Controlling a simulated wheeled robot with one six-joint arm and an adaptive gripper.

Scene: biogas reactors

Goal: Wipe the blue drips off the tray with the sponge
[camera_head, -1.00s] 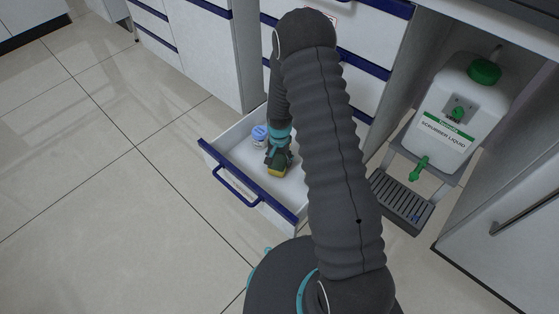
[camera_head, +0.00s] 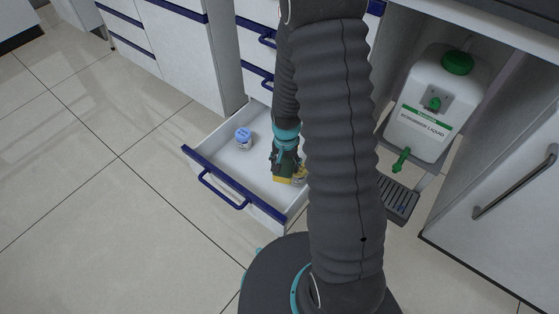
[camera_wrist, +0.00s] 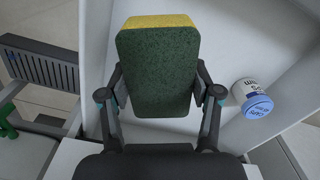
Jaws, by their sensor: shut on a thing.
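The sponge (camera_wrist: 158,70), dark green on one broad face with a yellow edge, is clamped between the fingers of my gripper (camera_wrist: 158,92). In the head view my gripper (camera_head: 287,163) and the sponge (camera_head: 283,180) are over the open drawer, near its right side. I cannot tell whether the sponge touches the drawer floor. The grey slatted tray (camera_head: 399,200) sits below the green tap of the scrubber liquid container, right of my arm, which hides its left part. The tray also shows at the left of the wrist view (camera_wrist: 42,70).
The white open drawer (camera_head: 222,167) has a blue-edged front and handle. A jar with a blue lid (camera_head: 243,138) stands inside, left of my gripper. The scrubber liquid container (camera_head: 432,105) stands in the alcove at right. Tiled floor is clear at left.

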